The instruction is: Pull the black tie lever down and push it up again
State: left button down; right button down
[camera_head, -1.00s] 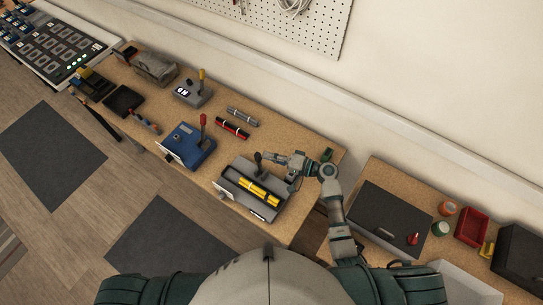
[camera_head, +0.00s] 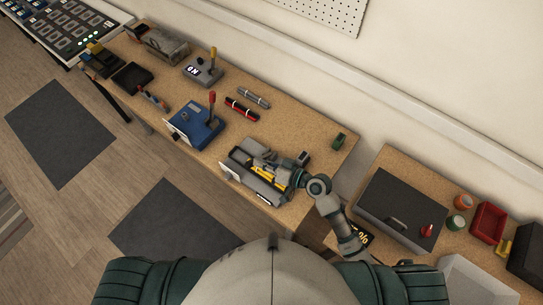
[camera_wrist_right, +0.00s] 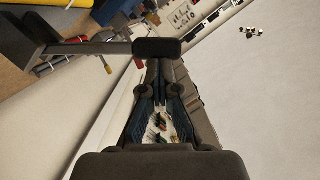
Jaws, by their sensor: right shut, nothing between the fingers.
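The grey tie device (camera_head: 236,171) sits near the front edge of the wooden bench, with a yellow bundle (camera_head: 268,182) in it. My right gripper (camera_head: 262,164) is over this device, shut and empty, and partly covers the bundle. In the head view I cannot make out the black tie lever behind the gripper. In the right wrist view, a black handle (camera_wrist_right: 157,47) on a dark arm lies just beyond the tips of my right gripper (camera_wrist_right: 165,68). It looks like the lever; I cannot tell whether they touch. My left gripper is not in view.
A blue device (camera_head: 198,128) with a red-tipped lever stands left of the tie device. Red (camera_head: 241,108) and grey (camera_head: 254,97) bundles lie behind it. A small green item (camera_head: 339,140) is at the right end. A second bench holds a grey case (camera_head: 395,210).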

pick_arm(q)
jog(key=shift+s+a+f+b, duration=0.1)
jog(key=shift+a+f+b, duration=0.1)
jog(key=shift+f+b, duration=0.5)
pick_arm(e)
jog(key=shift+s+a+f+n+t+h, duration=0.15)
jog(key=shift+s+a+f+n, duration=0.3)
jog(key=shift+f+n, duration=0.2)
jog(key=shift+s+a+f+n+t+h, duration=0.1)
jog(key=shift+s+a+f+n+t, duration=0.1)
jog(key=shift+s+a+f+n, duration=0.35)
jog(key=shift+s+a+f+n+t+h, duration=0.15)
jog(key=shift+s+a+f+n, duration=0.15)
jog(key=shift+f+n, duration=0.35)
jog(key=shift+d, duration=0.1)
